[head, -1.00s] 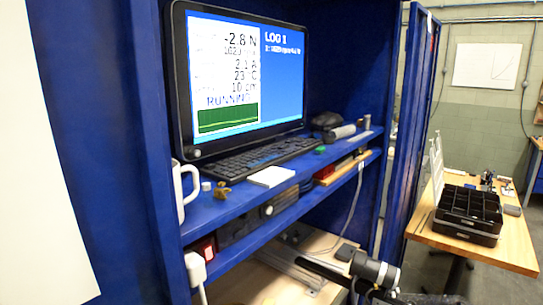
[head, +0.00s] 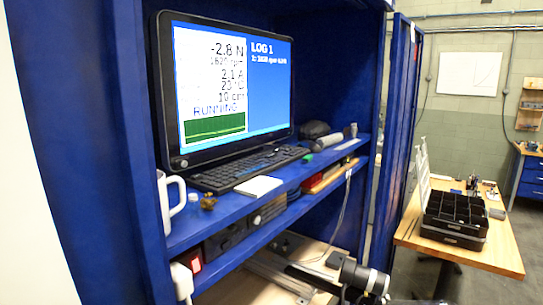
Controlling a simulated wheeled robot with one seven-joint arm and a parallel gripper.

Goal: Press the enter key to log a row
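A black keyboard (head: 243,169) lies on the blue shelf in front of a monitor. The enter key is too small to pick out. The monitor (head: 228,88) shows "LOG 1" with one row under it on its blue right side, and readings with "RUNNING" above a green graph on its left side. My gripper's fingers cannot be made out, and nothing touches the keyboard.
The blue shelf (head: 225,211) also holds a white mug (head: 171,196), a white pad (head: 259,186), a small brass piece (head: 208,202) and a grey cylinder (head: 328,141). A blue upright (head: 395,150) bounds the shelf at right. A wooden table (head: 480,255) with a black organizer (head: 455,216) stands beyond.

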